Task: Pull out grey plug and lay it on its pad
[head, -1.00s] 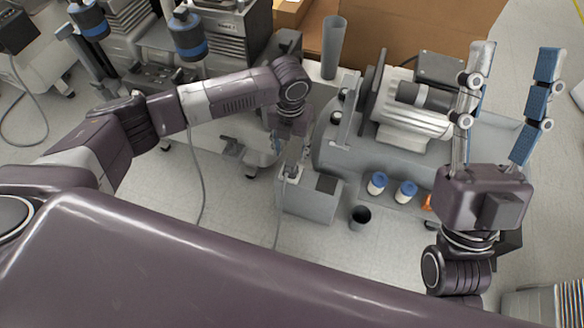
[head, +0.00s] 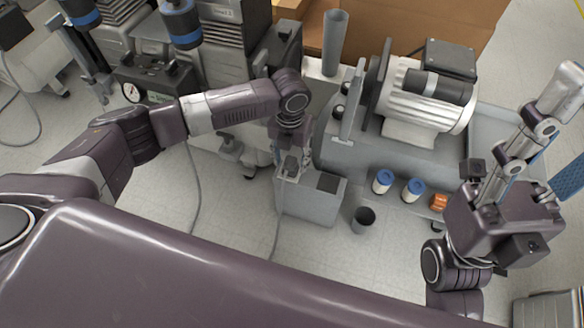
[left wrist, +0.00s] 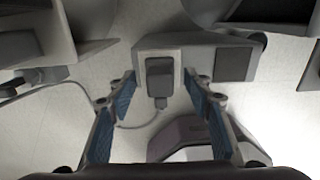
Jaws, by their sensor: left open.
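The grey plug (left wrist: 159,78) sits in the top of a light grey box (left wrist: 190,48) in the left wrist view, its cable trailing from the near end. A dark square pad (left wrist: 234,64) lies on the box top to the right of the plug; the pad (head: 328,183) and box (head: 305,206) also show in the head view. My left gripper (left wrist: 160,88) is open, with one blue-padded finger on each side of the plug and gaps visible. In the head view my left gripper (head: 291,168) is above the box and largely hides the plug. My right gripper (head: 555,140) is open and empty at the right.
A compressor motor (head: 428,100) on a grey tank stands right of the box. Two blue-capped bottles (head: 383,182), an orange item (head: 438,202) and a dark cup (head: 363,219) are nearby. A grey tube (head: 334,45) stands behind. Floor in front of the box is clear.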

